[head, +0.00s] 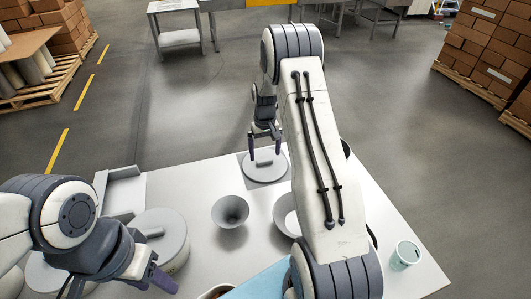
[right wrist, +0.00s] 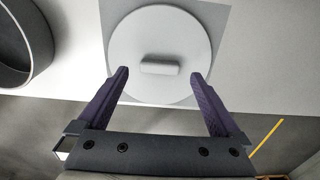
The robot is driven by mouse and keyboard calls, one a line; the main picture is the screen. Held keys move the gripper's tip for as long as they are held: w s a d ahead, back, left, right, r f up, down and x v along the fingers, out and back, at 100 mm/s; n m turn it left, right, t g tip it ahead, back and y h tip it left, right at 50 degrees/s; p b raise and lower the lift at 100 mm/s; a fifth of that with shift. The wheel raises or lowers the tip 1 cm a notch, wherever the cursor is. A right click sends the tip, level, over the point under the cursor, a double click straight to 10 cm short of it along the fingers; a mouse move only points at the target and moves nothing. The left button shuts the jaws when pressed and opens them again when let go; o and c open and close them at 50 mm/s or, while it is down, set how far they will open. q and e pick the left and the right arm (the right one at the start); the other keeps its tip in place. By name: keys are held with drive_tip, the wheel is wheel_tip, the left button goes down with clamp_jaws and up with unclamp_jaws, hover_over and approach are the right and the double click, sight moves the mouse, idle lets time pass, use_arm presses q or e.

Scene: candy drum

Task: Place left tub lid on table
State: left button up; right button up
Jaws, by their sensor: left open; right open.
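A round light-grey lid (head: 264,168) with a bar handle lies flat on a grey square mat (head: 246,182) at the table's far edge. It also shows in the right wrist view (right wrist: 160,40). My right gripper (head: 265,146) is open above the lid. In the right wrist view its fingers (right wrist: 160,82) are wide apart, with the handle between and beyond their tips. A grey tub (head: 178,262) with a handled lid (head: 155,233) stands at the table's left.
A grey funnel-like bowl (head: 230,211) and a white bowl (head: 284,215) stand mid-table. A cup (head: 406,255) stands at the right, a grey tray (head: 120,190) at the left. A blue surface (head: 250,284) lies in front. The right wrist view shows a dark round rim (right wrist: 45,45).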

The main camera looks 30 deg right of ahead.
sight(265, 161)
wheel_tip(265, 161, up, 9)
drive_tip(key=p, duration=0.6)
drive_tip(key=s+a+r+n, duration=0.2)
drive_tip(key=s+a+r, duration=0.15)
drive_tip(key=a, duration=0.35)
drive_tip(key=s+a+r+n, duration=0.1)
drive_tip(key=s+a+r, duration=0.1)
drive_tip(key=a+r, duration=0.35)
drive_tip(key=s+a+r+n, duration=0.2)
drive_tip(key=a, duration=0.7)
drive_tip(key=s+a+r+n, duration=0.1)
drive_tip(key=s+a, duration=0.2)
drive_tip(key=s, duration=0.5)
drive_tip(key=s+a+r+n, duration=0.2)
drive_tip(key=s+a, duration=0.1)
drive_tip(key=s, duration=0.5)
drive_tip(key=s+a+r+n+y, duration=0.1)
drive_tip(key=s+a+n, duration=0.1)
drive_tip(key=s, duration=0.6)
drive_tip(key=shift+s+a+r+b, duration=0.2)
drive_tip(key=shift+a+r+b, duration=0.15)
drive_tip(key=shift+a, duration=0.25)
